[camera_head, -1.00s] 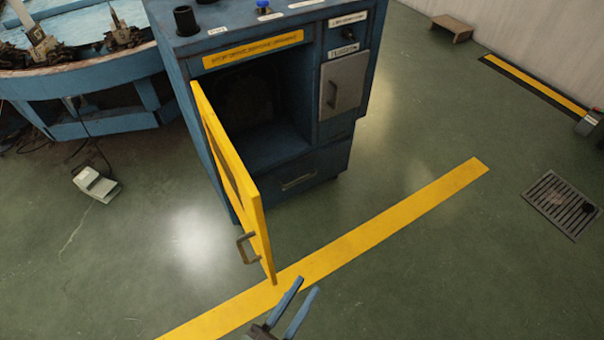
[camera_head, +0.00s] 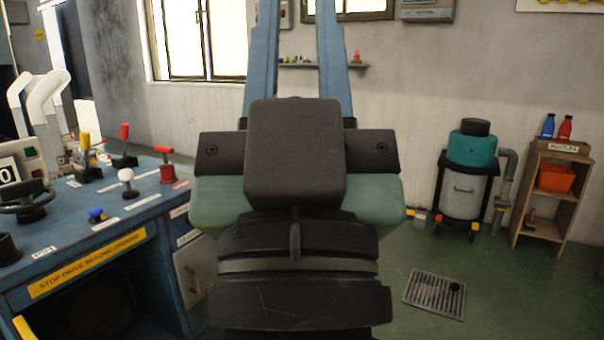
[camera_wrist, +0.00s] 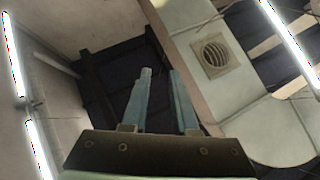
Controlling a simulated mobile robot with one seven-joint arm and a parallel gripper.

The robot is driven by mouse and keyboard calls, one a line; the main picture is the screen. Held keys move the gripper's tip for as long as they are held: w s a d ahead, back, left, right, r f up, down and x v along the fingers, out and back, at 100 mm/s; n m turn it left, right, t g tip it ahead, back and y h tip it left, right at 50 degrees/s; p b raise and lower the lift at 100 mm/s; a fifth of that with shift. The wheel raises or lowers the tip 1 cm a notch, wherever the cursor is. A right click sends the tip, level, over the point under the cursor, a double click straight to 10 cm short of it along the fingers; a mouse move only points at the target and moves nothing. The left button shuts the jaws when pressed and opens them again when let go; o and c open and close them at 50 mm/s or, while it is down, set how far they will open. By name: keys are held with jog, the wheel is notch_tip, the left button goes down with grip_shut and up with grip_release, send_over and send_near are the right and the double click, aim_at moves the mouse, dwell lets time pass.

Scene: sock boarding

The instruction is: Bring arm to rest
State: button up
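My gripper (camera_head: 298,50) stands upright in the middle of the head view, with its two blue fingers pointing up and the wrist below them. The fingers are apart and nothing shows between them. The fingertips run past the top edge of the head view. In the wrist view my gripper (camera_wrist: 160,82) points toward the ceiling, with the two fingers apart and empty.
A teal-topped drum (camera_head: 468,165) and a wooden shelf (camera_head: 548,190) stand at the right wall. Floor near the drain grate (camera_head: 434,294) is clear.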

notch_tip(320, 180, up, 38)
jog(key=s+p, duration=0.1)
jog(key=p, duration=3.5)
jog(key=shift+p, duration=0.35)
jog(key=o, duration=0.4)
jog(key=shift+s+d+f, duration=0.1)
jog(key=shift+f, duration=0.1)
jog(key=shift+c, duration=0.2)
